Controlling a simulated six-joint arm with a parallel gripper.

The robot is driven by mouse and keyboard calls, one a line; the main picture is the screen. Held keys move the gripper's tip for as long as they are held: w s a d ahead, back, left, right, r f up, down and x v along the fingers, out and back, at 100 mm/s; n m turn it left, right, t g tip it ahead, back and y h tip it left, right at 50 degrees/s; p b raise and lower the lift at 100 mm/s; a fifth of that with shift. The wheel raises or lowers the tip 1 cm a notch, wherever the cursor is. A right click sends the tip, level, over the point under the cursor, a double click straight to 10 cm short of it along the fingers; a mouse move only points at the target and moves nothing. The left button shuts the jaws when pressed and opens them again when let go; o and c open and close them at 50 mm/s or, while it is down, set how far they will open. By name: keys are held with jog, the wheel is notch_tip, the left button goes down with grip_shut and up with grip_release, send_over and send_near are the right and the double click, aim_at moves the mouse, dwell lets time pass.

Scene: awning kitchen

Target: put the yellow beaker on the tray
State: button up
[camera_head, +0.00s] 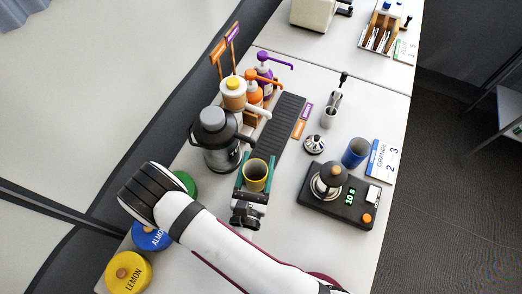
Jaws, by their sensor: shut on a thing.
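The yellow beaker (257,184) is in the middle of the head view, upright, with its open top and dark inside showing. My gripper (256,168) has its two green fingers on either side of the beaker and is shut on it. A long dark ribbed tray (281,122) lies just beyond the beaker, running up and to the right. The beaker appears at the tray's near end. Its base and its height above the counter cannot be told.
Pump bottles (265,83) stand left of the tray. A scale (341,203) with a kettle-like pot (327,187), a blue beaker (355,152) and a small steel piece (314,144) are to the right. Round lids lie lower left.

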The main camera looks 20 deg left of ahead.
aim_at(253, 188)
jog(key=x, duration=0.4)
jog(key=shift+w, duration=0.35)
jog(key=shift+s+f, duration=0.15)
jog(key=shift+f, duration=0.6)
jog(key=shift+f, duration=0.1)
jog(key=o, duration=1.1)
jog(key=shift+c, duration=0.2)
jog(key=shift+s, duration=0.2)
jog(key=v, duration=1.1)
jog(key=shift+s+d, duration=0.1)
jog(key=shift+s, duration=0.25)
